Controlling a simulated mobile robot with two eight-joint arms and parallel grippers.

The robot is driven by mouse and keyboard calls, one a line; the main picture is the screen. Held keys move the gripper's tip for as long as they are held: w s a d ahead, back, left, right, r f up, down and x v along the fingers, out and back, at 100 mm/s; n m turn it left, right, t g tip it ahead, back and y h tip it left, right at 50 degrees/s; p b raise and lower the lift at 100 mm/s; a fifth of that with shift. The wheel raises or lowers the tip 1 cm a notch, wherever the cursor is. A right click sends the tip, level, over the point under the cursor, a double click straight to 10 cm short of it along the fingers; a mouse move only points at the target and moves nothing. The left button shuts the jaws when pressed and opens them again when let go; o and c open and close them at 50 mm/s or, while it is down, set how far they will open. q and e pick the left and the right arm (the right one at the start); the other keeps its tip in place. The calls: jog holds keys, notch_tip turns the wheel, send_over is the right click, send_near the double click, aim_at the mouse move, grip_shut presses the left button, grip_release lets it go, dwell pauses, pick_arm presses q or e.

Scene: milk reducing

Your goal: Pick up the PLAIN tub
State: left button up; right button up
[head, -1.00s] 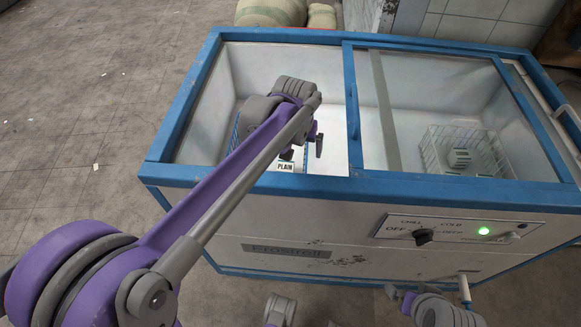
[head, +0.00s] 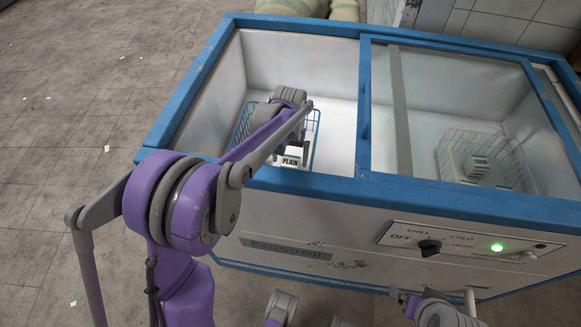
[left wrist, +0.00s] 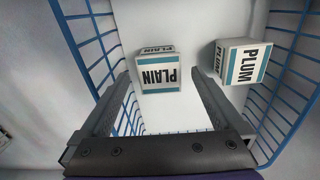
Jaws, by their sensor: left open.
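The PLAIN tub (head: 290,161), white with a teal band, sits in a blue wire basket (head: 318,125) in the freezer's open left side. In the left wrist view the PLAIN tub (left wrist: 160,74) shows between and beyond the fingertips of my left gripper (left wrist: 158,74). This gripper is open and empty, pointing down into the basket. In the head view my left arm covers much of the gripper and basket. My right gripper (head: 401,296) shows small at the bottom edge, its jaws unclear.
A PLUM tub (left wrist: 240,63) stands just right of the PLAIN tub in the left wrist view, close to the right finger. The freezer's blue rim (head: 330,186) and sliding glass lid (head: 430,110) bound the opening. A LEMON tub (head: 476,166) is in a white basket (head: 515,172) under the glass.

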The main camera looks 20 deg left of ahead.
aim_at(290, 162)
pick_arm(q)
jog(key=f, duration=0.4)
jog(key=shift+w+b, duration=0.25)
jog(key=shift+b, duration=0.15)
jog(key=shift+r, duration=0.1)
jog(key=c, duration=1.5)
